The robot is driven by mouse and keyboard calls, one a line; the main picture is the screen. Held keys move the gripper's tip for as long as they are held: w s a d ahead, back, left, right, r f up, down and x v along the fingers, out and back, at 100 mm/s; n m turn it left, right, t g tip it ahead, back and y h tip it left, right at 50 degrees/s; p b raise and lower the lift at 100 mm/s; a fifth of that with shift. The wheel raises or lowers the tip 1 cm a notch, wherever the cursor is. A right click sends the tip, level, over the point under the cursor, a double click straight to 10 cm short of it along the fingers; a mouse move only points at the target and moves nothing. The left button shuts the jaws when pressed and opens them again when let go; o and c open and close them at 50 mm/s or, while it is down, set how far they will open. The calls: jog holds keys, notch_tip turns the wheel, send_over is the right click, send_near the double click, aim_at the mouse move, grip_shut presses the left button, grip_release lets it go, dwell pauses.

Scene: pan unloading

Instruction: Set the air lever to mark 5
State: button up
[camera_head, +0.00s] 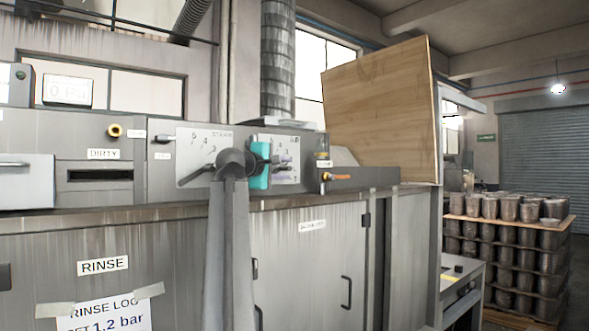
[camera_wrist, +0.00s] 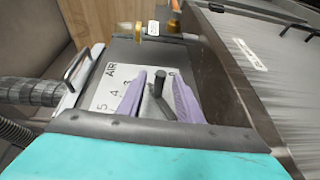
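The air plate (camera_wrist: 112,95) is a pale panel lettered AIR in the wrist view, with marks 5, 4 and 3 readable down its left side. The air lever (camera_wrist: 158,102) is a dark grey bar on this plate. My gripper (camera_wrist: 158,80) has a teal body and two purple fingers, spread apart on either side of the lever. Gaps show between the fingers and the lever. The fingers hide some marks, so I cannot tell which mark the lever points to. In the head view my gripper (camera_head: 285,160) is in front of the air plate (camera_head: 292,142), and the lever is hidden.
Left of my arm is a similar plate (camera_head: 205,140) with its own dark lever (camera_head: 195,175). An orange-handled valve (camera_head: 335,177) sits to the right of the air plate. A wooden board (camera_head: 380,105) stands behind. Stacked pots (camera_head: 510,210) are at far right.

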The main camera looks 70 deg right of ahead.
jog(key=d, duration=0.4)
jog(key=s+d+p, duration=0.1)
jog(key=d, duration=0.1)
jog(key=shift+s+d+f, duration=0.1)
jog(key=shift+d+f, duration=0.1)
jog(key=shift+f, duration=0.05)
jog(key=shift+c, duration=0.4)
grip_shut()
